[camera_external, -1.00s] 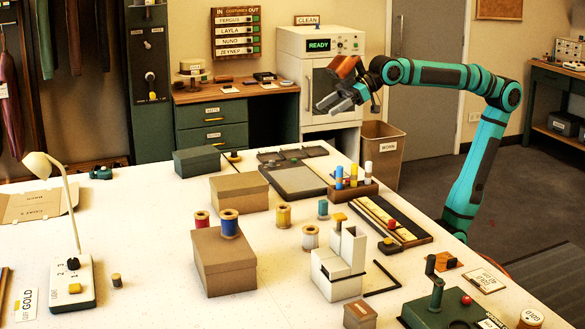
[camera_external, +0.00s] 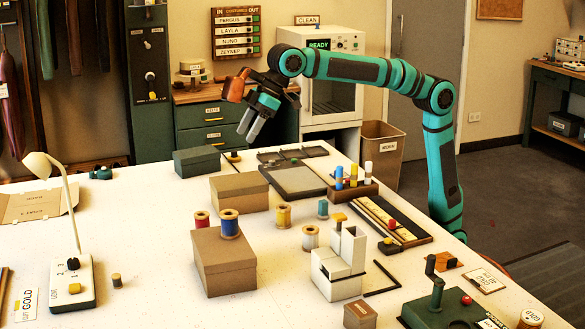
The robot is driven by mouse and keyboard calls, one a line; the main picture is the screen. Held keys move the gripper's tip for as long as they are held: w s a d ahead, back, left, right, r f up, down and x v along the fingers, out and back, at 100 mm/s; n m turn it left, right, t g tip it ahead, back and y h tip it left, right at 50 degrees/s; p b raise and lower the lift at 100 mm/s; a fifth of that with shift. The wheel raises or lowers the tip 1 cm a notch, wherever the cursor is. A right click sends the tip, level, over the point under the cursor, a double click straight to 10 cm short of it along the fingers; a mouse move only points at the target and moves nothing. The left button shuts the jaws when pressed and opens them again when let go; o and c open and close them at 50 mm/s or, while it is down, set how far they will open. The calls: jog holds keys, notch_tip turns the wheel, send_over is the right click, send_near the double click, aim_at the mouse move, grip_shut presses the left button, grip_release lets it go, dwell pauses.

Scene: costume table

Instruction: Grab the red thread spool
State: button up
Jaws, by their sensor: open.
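The red thread spool (camera_external: 202,219) stands on the table (camera_external: 140,225), behind the tall cardboard box at the front. Its lower part is hidden by that box. My gripper (camera_external: 249,134) points downward in the air, above and to the right of the red spool, over the back part of the table. Its fingers look parted and hold nothing. It is well apart from the spool.
A blue spool (camera_external: 229,223) stands on the tall cardboard box (camera_external: 224,262), close to the red spool. A lower cardboard box (camera_external: 239,193) is just behind. Yellow (camera_external: 284,215) and cream (camera_external: 310,237) spools stand to the right. The table left of the boxes is mostly clear.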

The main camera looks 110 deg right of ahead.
jog(key=w+a+f+g, duration=0.3)
jog(key=w+f, duration=0.4)
jog(key=w, duration=0.3)
send_near(200, 221)
jog(key=f, duration=0.2)
jog(key=d+f, duration=0.2)
jog(key=f, duration=0.1)
jog(key=shift+w+d+f, duration=0.15)
jog(key=shift+w+f, duration=0.15)
jog(key=shift+w+a+x, duration=0.1)
jog(key=shift+a+x, duration=0.05)
jog(key=shift+x, duration=1.2)
jog(key=shift+w+a+x, duration=0.15)
jog(key=shift+x, duration=1.15)
jog(key=shift+r, duration=0.1)
jog(key=shift+c, duration=0.3)
jog(key=c, duration=1)
